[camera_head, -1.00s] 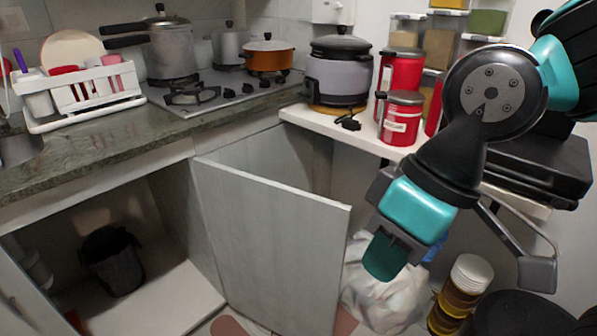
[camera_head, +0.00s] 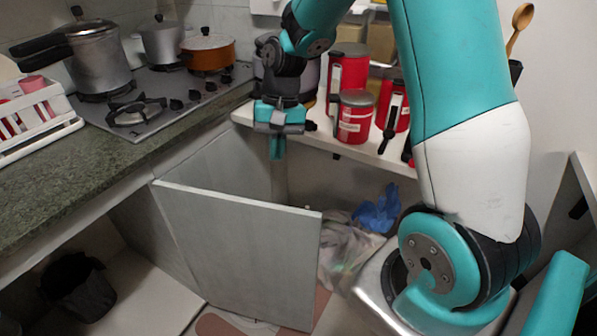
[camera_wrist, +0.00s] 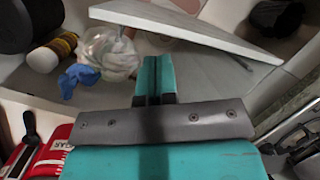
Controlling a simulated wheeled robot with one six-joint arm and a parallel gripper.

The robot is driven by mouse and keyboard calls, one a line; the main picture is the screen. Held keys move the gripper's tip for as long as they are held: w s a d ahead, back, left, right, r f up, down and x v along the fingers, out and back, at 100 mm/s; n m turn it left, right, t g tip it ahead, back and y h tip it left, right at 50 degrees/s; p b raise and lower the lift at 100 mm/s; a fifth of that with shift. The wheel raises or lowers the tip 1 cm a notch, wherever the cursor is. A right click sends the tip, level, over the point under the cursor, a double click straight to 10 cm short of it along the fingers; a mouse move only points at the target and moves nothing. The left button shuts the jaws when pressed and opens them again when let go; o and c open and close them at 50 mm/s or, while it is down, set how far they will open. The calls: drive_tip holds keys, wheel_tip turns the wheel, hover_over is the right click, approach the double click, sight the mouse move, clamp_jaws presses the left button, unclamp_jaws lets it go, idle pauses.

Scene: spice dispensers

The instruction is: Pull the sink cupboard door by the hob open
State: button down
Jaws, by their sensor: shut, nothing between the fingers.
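The pale sink cupboard door (camera_head: 240,250) stands swung out from the counter front, beside the open cupboard. In the wrist view the door (camera_wrist: 190,24) shows as a long pale panel beyond the fingers. My gripper (camera_head: 277,150) points down behind the door's top edge, on its far side near the white shelf. It looks apart from the door. In the wrist view my gripper's teal fingers (camera_wrist: 155,68) are together and empty. The hob (camera_head: 140,105) is at the upper left on the green counter.
A white shelf (camera_head: 345,150) with red canisters (camera_head: 356,112) is close to my gripper. A bag (camera_head: 345,250) and a blue cloth (camera_head: 377,210) lie below it. A dark bin (camera_head: 80,285) stands inside the cupboard. Pots (camera_head: 92,60) stand on the hob.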

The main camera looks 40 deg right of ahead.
drive_tip(key=w+d+f+m+g+p, duration=0.1)
drive_tip(key=d+f+m+p, duration=0.3)
drive_tip(key=d, duration=0.6)
drive_tip(key=s+a+f+m+p, duration=0.1)
drive_tip(key=s+a+f, duration=0.3)
drive_tip(key=f, duration=0.5)
drive_tip(key=shift+a+f+y, duration=0.25)
drive_tip(key=shift+a+y, duration=0.05)
drive_tip(key=shift+a, duration=0.8)
drive_tip(key=shift+s, duration=0.15)
